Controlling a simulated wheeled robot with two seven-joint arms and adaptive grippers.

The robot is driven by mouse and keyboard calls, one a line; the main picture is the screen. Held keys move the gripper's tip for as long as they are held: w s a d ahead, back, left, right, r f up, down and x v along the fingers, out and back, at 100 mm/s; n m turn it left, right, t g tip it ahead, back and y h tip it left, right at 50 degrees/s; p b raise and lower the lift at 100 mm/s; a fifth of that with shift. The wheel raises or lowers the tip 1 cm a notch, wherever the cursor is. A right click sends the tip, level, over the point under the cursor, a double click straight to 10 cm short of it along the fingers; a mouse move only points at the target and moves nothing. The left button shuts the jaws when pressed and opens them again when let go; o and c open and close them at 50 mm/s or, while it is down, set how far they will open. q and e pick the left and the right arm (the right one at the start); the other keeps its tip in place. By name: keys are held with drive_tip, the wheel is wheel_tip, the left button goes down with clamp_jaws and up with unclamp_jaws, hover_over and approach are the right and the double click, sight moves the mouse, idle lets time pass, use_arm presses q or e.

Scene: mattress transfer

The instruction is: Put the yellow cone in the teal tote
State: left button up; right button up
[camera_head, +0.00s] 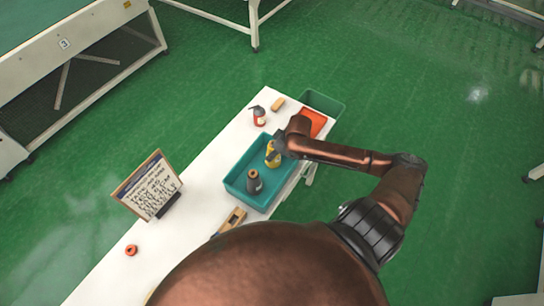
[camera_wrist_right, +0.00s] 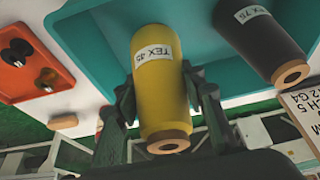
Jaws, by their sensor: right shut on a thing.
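The yellow cone (camera_head: 272,156) is at the far part of the teal tote (camera_head: 236,191), within its outline in the head view. My right gripper (camera_head: 279,147) is shut on it. In the right wrist view the yellow cone (camera_wrist_right: 160,85) has a white label and a brown end, and stands between the two fingers of my right gripper (camera_wrist_right: 160,105). The teal tote (camera_wrist_right: 95,40) spreads behind it. I cannot tell whether the cone touches the tote floor. A dark grey cone (camera_head: 254,183) stands in the tote's near part. My left gripper is not in view.
The tote stands on a white table (camera_head: 200,195). An orange tray (camera_head: 315,120), a green bin (camera_head: 328,103), a red bottle (camera_head: 259,117) and a wooden block (camera_head: 278,104) are beyond it. A sign (camera_head: 148,187), a wooden tool (camera_head: 234,219) and an orange ring (camera_head: 131,250) are nearer.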

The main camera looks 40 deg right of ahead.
drive_tip(key=shift+w+d+f, duration=0.1)
drive_tip(key=shift+w+f, duration=0.65)
wheel_tip(320, 180, down, 2)
drive_tip(key=shift+s+f, duration=0.15)
drive_tip(key=shift+f, duration=0.25)
drive_tip(key=o, duration=1)
drive_tip(key=shift+c, duration=0.2)
drive_tip(key=o, duration=0.4)
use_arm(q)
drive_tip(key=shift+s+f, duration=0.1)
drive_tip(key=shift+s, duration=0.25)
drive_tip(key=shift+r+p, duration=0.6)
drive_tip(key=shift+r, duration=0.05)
use_arm(e)
drive_tip(key=v, duration=1.2)
drive_tip(key=shift+d, duration=0.1)
